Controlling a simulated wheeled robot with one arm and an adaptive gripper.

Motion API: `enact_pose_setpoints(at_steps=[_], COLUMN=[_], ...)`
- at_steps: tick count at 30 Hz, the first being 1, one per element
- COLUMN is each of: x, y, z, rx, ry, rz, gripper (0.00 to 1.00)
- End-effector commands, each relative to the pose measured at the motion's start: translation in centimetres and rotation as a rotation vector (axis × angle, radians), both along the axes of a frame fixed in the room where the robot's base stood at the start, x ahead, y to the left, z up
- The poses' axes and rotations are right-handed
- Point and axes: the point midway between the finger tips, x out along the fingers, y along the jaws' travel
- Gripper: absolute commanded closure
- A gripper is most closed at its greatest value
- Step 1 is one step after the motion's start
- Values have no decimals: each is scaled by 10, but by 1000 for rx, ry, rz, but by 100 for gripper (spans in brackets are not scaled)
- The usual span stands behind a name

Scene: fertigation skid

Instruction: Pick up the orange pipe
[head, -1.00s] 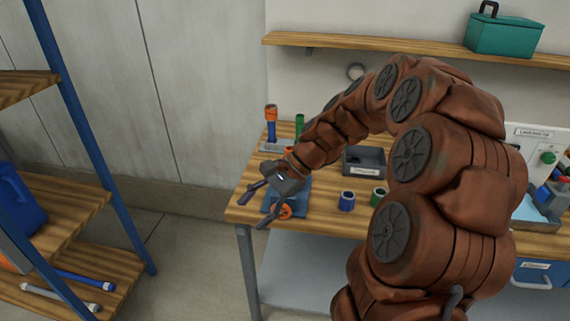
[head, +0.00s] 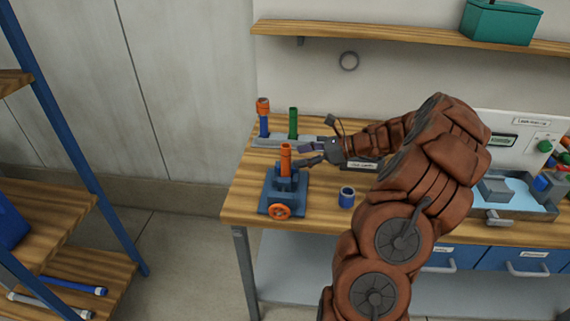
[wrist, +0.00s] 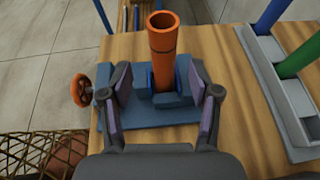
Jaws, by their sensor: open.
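The orange pipe (head: 286,159) stands upright in a blue vise (head: 284,186) near the left end of the wooden workbench. In the wrist view the pipe (wrist: 163,52) rises from between the vise's blocks, its open top towards me. My gripper (head: 313,151) is open and just to the right of the pipe in the head view. In the wrist view my gripper's fingers (wrist: 158,88) are spread, one on each side of the pipe's lower part, with gaps on both sides. The vise has an orange handwheel (head: 280,211).
A grey rack (head: 268,142) behind holds a blue pipe with an orange top (head: 263,117) and a green pipe (head: 293,123). A blue ring-shaped fitting (head: 347,197) stands on the bench to the right. A shelf (head: 400,32) runs above; a blue-framed rack (head: 75,150) stands left.

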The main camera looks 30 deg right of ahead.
Motion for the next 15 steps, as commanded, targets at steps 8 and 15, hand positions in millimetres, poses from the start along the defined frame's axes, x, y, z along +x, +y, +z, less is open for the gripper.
enact_pose_setpoints(at_steps=[8,15], x=[15,36], y=[12,30], z=[-8,-23], rx=[1,2], ry=[2,3], rz=[2,3], gripper=[38,38])
